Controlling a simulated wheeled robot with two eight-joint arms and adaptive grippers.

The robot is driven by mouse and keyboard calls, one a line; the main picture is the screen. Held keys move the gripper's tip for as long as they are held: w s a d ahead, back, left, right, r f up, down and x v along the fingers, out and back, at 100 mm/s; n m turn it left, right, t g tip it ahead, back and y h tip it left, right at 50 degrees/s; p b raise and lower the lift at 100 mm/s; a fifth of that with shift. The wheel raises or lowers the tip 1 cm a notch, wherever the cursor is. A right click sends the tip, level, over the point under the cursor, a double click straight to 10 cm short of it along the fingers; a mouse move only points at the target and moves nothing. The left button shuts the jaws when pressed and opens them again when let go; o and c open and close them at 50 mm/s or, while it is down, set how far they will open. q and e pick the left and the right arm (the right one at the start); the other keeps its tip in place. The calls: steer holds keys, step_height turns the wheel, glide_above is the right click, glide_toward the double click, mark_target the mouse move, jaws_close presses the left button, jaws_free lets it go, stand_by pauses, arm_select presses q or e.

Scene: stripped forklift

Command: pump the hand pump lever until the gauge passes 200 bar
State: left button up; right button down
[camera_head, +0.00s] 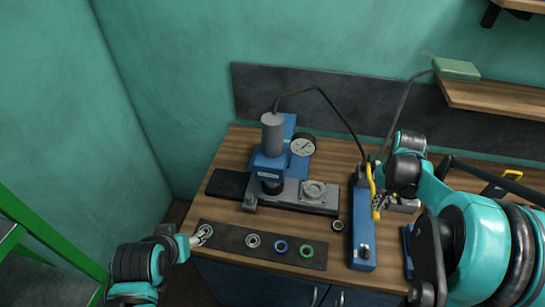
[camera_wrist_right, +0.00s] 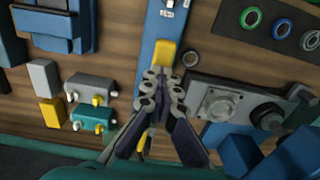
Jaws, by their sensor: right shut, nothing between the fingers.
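The blue hand pump (camera_head: 362,225) stands on the bench right of the press; its body also shows in the right wrist view (camera_wrist_right: 155,25). Its yellow lever (camera_head: 371,180) shows beside my right wrist, and a yellow part of it (camera_wrist_right: 165,52) lies just beyond my right fingertips. My right gripper (camera_wrist_right: 163,85) is shut and empty over the pump. The round white gauge (camera_head: 302,146) sits on the blue press (camera_head: 270,160); its reading is too small to tell. My left gripper (camera_head: 196,239) is low at the left, by a ring at the mat's end; its jaw state is unclear.
A dark mat (camera_head: 228,240) holds several rings along the bench's front edge. A grey fixture (camera_head: 300,195) stands before the press. A black hose (camera_head: 340,115) arches from press to pump. Small grey and teal blocks (camera_wrist_right: 92,118) lie beside the pump.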

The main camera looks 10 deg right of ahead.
step_height(320, 180, down, 3)
steer(key=shift+f+b, duration=0.1)
steer(key=shift+b, duration=0.7)
step_height(320, 180, up, 13)
steer(key=p, duration=0.9)
steer(key=shift+w+f, duration=0.15)
steer(key=shift+w, duration=0.05)
steer(key=shift+d, duration=0.1)
steer(key=s+a+f+n+t+b, duration=0.1)
steer(key=s+a+f+t+b, duration=0.2)
steer(key=a+f+b, duration=0.4)
steer(key=s+a+f+n+t+b, duration=0.2)
steer(key=s+a+f+t+b, duration=0.2)
steer(key=a+b, duration=0.8)
step_height(320, 180, down, 4)
steer(key=shift+s+a+f+n, duration=0.1)
steer(key=shift+s+a+n, duration=0.25)
steer(key=shift+s, duration=0.8)
